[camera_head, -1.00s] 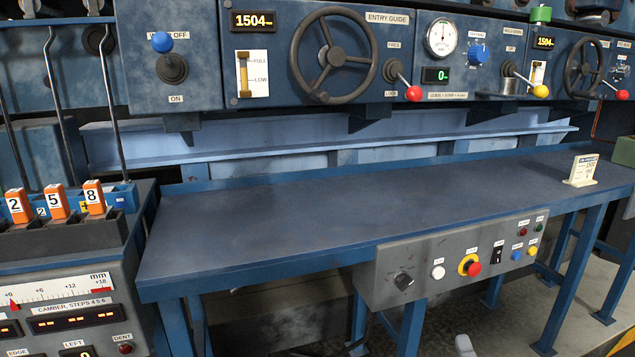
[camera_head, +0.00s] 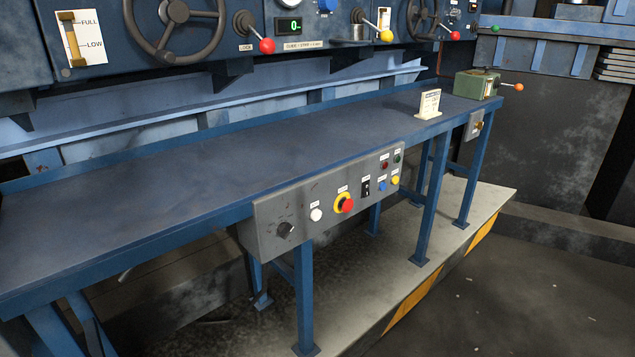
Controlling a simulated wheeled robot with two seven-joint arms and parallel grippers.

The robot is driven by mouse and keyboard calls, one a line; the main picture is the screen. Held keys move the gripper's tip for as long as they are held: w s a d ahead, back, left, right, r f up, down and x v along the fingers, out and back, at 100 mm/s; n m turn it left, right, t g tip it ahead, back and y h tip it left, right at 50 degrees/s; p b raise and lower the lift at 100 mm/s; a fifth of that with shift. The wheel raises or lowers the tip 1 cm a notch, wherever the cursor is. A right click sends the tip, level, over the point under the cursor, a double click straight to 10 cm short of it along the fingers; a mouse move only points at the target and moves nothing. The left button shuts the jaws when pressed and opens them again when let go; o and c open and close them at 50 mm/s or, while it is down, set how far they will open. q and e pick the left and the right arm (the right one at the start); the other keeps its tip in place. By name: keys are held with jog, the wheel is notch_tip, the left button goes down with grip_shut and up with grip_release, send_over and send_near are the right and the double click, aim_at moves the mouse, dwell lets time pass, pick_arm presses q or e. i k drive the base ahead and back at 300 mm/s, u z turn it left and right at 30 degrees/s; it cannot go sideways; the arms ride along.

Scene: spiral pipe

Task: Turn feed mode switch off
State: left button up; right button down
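A grey control box (camera_head: 266,222) hangs on the front edge of the blue table. It carries a dark rotary knob (camera_head: 286,230) at its left end, a white button (camera_head: 316,214), a red mushroom button (camera_head: 347,205) on a yellow ring, and a black rocker switch (camera_head: 366,187). Small coloured buttons or lamps sit at its right end. The labels are too small to read, so I cannot tell which control is the feed mode switch. A smaller grey box with a knob (camera_head: 476,127) is on the table's far right end. Neither of my grippers is in view.
The blue table (camera_head: 200,177) has a clear top except for a small white sign (camera_head: 429,104) and a green box with an orange-tipped lever (camera_head: 478,84). A machine panel with handwheels (camera_head: 178,30) and levers stands behind. Open floor (camera_head: 500,290) lies to the right.

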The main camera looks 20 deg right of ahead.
aim_at(284, 229)
jog(key=z, duration=1.1)
jog(key=i, duration=0.35)
jog(key=u, duration=1.2)
